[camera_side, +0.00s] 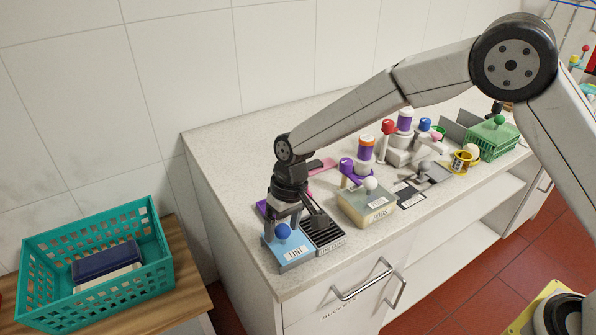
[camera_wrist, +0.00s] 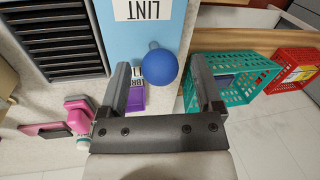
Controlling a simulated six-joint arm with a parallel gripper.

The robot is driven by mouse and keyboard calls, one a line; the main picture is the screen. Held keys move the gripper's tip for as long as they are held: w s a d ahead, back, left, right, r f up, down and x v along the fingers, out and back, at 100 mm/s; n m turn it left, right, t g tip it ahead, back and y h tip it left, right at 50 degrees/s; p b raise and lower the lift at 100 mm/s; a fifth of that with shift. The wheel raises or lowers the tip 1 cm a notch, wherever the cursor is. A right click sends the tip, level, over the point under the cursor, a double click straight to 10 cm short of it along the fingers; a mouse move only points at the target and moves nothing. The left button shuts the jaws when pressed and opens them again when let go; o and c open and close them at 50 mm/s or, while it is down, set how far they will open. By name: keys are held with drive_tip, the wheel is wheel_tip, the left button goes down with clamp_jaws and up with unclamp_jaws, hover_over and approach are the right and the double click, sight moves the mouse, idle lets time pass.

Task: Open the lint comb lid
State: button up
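The lint comb is a blue box with a flat blue lid (camera_side: 296,251) labelled LINT, at the near left corner of the counter. The lid lies flat, apparently shut. A round blue knob (camera_side: 283,231) stands on it. In the wrist view, the lid (camera_wrist: 130,40) is at the top and the knob (camera_wrist: 160,68) lies between my finger tips in the picture. My gripper (camera_wrist: 161,66) is open, with gaps on both sides of the knob. In the side view, my gripper (camera_side: 290,215) points down above and behind the knob, partly hiding the lid's far side.
A dark slatted rack (camera_side: 322,229) adjoins the lid. A cream box with a white knob (camera_side: 368,206) stands to the right, with several bottles and boxes beyond. A purple item (camera_wrist: 137,98) lies behind the lint comb. A teal crate (camera_side: 95,265) stands lower left, off the counter.

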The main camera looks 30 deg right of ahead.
sight(294, 237)
drive_tip(key=shift+r, duration=0.1)
wheel_tip(294, 237, up, 8)
drive_tip(key=d, duration=0.1)
drive_tip(key=shift+w+d+f, duration=0.15)
drive_tip(key=shift+d+f, duration=0.1)
idle(0.3)
drive_tip(key=s+d+f+m+t+h, duration=0.2)
drive_tip(key=s+d+t, duration=0.1)
drive_tip(key=s+d, duration=1.5)
drive_tip(key=d, duration=0.4)
drive_tip(key=shift+f, duration=0.4)
